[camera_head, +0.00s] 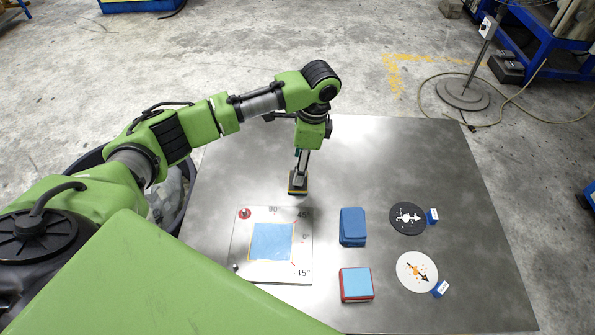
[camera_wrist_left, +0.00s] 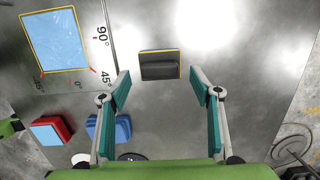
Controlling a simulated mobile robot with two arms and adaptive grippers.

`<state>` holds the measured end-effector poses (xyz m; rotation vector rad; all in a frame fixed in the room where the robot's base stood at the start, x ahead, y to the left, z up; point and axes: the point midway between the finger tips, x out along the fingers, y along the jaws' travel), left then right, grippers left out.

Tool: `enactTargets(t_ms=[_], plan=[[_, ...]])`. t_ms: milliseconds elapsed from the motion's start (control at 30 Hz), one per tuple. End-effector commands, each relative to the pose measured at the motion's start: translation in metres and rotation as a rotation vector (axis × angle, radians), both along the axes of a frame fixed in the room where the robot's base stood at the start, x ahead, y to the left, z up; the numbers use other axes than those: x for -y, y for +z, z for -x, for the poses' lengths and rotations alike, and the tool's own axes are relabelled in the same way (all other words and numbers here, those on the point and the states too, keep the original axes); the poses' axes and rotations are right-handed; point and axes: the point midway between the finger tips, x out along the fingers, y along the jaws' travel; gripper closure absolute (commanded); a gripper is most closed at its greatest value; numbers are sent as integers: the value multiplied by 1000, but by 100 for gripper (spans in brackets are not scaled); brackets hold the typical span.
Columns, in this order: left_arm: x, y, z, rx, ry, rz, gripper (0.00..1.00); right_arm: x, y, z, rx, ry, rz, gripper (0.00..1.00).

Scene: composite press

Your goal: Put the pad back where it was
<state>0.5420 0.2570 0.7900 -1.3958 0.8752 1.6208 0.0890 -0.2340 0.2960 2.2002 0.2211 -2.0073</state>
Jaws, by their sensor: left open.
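A dark block with a yellow edge (camera_wrist_left: 160,65), which looks like the pad, lies flat on the metal table. In the head view this pad (camera_head: 298,190) is right below my left gripper (camera_head: 300,172), behind the square plate. In the left wrist view my left gripper (camera_wrist_left: 160,88) is open, with its teal-lined fingers wide apart. The pad lies in line with the gap between the fingertips, and nothing is held. I cannot tell how high the fingertips are above it. My right gripper is not in view.
A white angle-marked plate (camera_head: 240,274) carries a blue sheet (camera_head: 271,241) and a red knob (camera_head: 245,213). To its right are a blue block (camera_head: 352,227), a red-and-blue block (camera_head: 356,284), a black disc (camera_head: 407,218) and a white disc (camera_head: 416,272). The table (camera_head: 420,160) is clear at the back right.

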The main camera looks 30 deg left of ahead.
Motion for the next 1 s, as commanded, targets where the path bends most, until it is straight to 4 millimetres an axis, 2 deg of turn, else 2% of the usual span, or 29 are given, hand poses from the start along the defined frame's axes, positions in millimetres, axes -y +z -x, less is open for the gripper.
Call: enactTargets(t_ms=[33,200,400,1000], plan=[[3,13,-2,4,-1,2,42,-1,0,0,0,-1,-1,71],[7,47,-4,3,0,1,42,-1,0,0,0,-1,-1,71],[10,72,-5,1,0,0,42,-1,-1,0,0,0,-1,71],[11,77,-5,0,0,1,42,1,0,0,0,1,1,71]])
